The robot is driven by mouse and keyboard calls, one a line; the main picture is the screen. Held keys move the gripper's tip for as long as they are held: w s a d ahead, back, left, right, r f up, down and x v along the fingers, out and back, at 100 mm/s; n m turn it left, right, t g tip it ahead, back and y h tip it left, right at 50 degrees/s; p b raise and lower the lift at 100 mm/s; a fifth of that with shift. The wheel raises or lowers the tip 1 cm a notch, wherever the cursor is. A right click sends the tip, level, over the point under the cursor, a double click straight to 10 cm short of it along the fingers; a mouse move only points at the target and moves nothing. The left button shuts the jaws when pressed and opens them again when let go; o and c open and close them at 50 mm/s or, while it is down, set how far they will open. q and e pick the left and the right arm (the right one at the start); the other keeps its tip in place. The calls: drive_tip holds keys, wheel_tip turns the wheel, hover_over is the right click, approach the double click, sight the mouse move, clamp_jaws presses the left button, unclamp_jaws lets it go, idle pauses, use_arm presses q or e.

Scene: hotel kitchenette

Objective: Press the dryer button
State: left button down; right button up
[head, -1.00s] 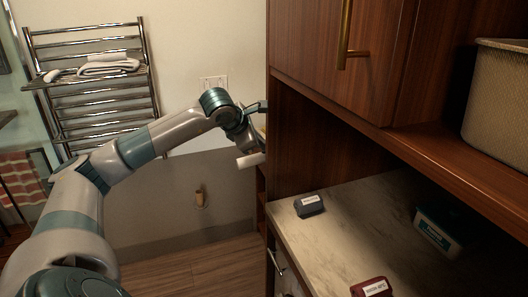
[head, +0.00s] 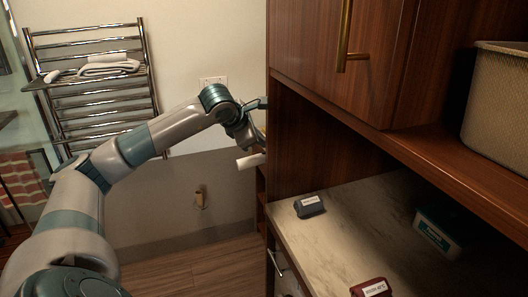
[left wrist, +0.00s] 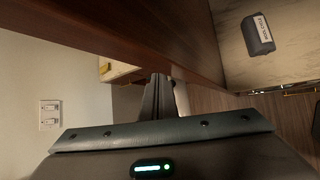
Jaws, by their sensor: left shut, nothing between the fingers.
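My left arm reaches to the far end of the wooden cabinet. My left gripper (left wrist: 158,92) shows shut and empty in the left wrist view, its fingers pointing along the cabinet side panel. A pale box with a yellow patch (left wrist: 116,69) lies just beyond the fingertips, partly hidden by the panel. It may be the dryer; I cannot make out a button. A white cylinder (head: 251,160) shows below my left wrist in the head view. Whether it belongs to the box is unclear. My right gripper is not in view.
The cabinet side panel (head: 310,140) stands close beside my left gripper. A switch plate (head: 213,82) is on the wall. A dark labelled block (head: 309,207), a red block (head: 371,288) and a teal tub (head: 437,238) are on the marble counter. A towel rack (head: 95,90) stands left.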

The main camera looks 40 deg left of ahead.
use_arm(q)
wheel_tip(320, 180, up, 6)
drive_tip(key=p, duration=0.3)
drive_tip(key=shift+p, duration=0.35)
drive_tip(key=shift+s+f, duration=0.1)
drive_tip(key=shift+f, duration=0.05)
